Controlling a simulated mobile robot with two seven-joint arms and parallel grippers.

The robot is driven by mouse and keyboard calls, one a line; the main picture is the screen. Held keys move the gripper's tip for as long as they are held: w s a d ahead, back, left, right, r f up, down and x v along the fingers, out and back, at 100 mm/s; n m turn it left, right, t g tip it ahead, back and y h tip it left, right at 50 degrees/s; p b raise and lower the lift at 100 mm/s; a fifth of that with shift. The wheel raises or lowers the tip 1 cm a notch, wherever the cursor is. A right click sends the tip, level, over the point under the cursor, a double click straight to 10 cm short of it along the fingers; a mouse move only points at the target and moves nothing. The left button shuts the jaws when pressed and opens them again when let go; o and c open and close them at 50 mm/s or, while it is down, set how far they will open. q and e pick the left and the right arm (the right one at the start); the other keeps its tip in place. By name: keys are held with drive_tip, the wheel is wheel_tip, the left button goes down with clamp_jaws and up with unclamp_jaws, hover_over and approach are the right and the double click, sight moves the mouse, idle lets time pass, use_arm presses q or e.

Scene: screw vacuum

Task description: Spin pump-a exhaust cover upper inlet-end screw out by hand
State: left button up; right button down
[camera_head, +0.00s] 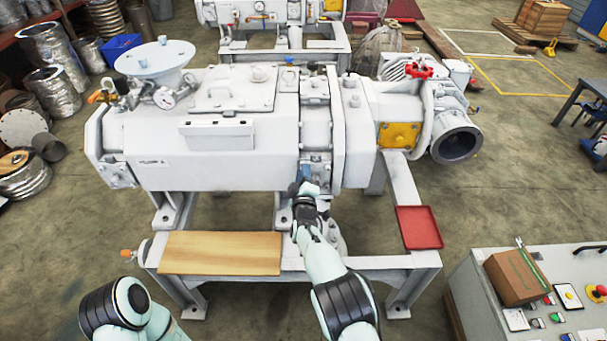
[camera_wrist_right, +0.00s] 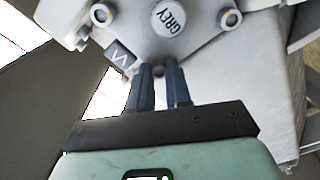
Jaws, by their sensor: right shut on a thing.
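The white pump (camera_head: 220,145) lies along the steel frame, its lettering too small to read surely. My right gripper (camera_head: 306,176) reaches up to the pump's front near the flanged section. In the right wrist view its two blue-grey fingers (camera_wrist_right: 159,74) are shut on a small screw head (camera_wrist_right: 159,70) at the lower edge of a light grey cover (camera_wrist_right: 190,40). The fingers hide most of that screw. Two other screws show on the cover, one at upper left (camera_wrist_right: 101,15) and one at upper right (camera_wrist_right: 230,18). My left arm shows at the bottom left; its gripper is out of view.
A wooden board (camera_head: 220,252) and a red tray (camera_head: 419,227) lie on the frame's front, the tray empty. A control cabinet (camera_head: 535,300) with a cardboard box (camera_head: 516,277) stands at right. In the wrist view, a round disc (camera_wrist_right: 171,18) and a small tag (camera_wrist_right: 120,54) sit near the fingers.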

drive_tip(key=c, duration=1.2)
unclamp_jaws()
drive_tip(key=shift+w+d+r, duration=0.1)
drive_tip(key=shift+r, duration=0.15)
drive_tip(key=shift+o, duration=0.8)
drive_tip(key=shift+f, duration=0.2)
use_arm(q)
drive_tip(key=shift+g+h, duration=0.3)
drive_tip(key=shift+g, duration=0.4)
drive_tip(key=s+r+p, duration=0.1)
drive_tip(key=s+d+r, duration=0.1)
drive_tip(key=s+d+r+p, duration=0.1)
drive_tip(key=s, duration=0.1)
drive_tip(key=shift+s+r+p, duration=0.1)
drive_tip(key=shift+r+p, duration=0.05)
drive_tip(key=shift+p, duration=0.2)
use_arm(e)
drive_tip(key=s, duration=1.3)
drive_tip(key=shift+s, duration=0.2)
